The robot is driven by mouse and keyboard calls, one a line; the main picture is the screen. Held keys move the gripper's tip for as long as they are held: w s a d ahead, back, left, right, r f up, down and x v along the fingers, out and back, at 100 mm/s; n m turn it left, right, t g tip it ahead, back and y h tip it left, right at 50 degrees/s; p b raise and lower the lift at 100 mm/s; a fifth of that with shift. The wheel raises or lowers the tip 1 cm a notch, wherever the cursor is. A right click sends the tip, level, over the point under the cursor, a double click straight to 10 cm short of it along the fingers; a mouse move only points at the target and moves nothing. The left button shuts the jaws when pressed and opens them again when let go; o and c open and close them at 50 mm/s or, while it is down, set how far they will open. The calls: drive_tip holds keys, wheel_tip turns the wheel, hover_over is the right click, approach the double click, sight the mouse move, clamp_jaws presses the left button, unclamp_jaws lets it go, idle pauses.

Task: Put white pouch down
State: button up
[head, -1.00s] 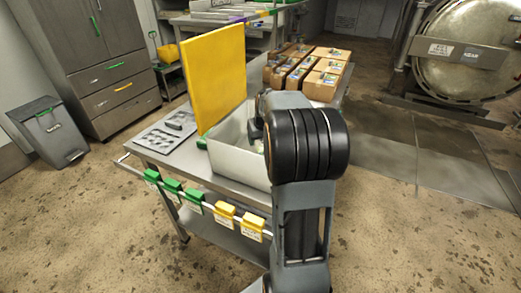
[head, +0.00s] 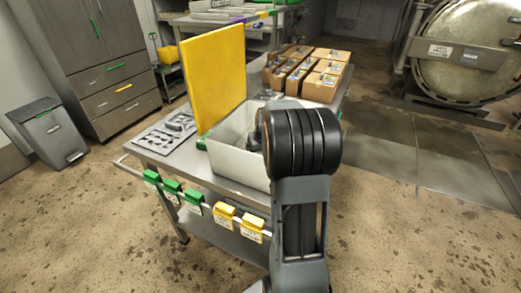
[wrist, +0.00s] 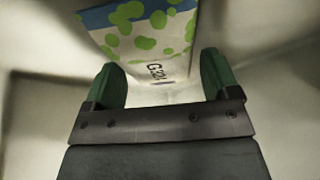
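The white pouch (wrist: 150,35) has green blotches, a blue band and dark lettering. In the wrist view it is at the top, inside a pale-walled box, just beyond my gripper's fingertips. My gripper (wrist: 160,75) has two green fingers spread wide apart, with a gap between each finger and the pouch's lettered end. In the head view the box appears as a white bin (head: 226,162) on the steel cart (head: 188,175). There my arm hides the bin's right part, and neither the pouch nor my fingertips can be made out.
A yellow board (head: 213,78) stands upright behind the bin's left side. A grey cut-out tray (head: 166,133) lies on the cart's left. Several cardboard boxes (head: 322,87) stand at the cart's far end. Green and yellow tags (head: 223,215) hang along the front rail.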

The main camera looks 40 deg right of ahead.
drive_tip(key=shift+o, duration=0.6)
drive_tip(key=shift+r, duration=0.1)
drive_tip(key=shift+r, duration=0.25)
drive_tip(key=v, duration=1.1)
drive_tip(key=shift+r, duration=0.25)
drive_tip(key=shift+s+p, duration=0.15)
drive_tip(key=shift+p, duration=0.15)
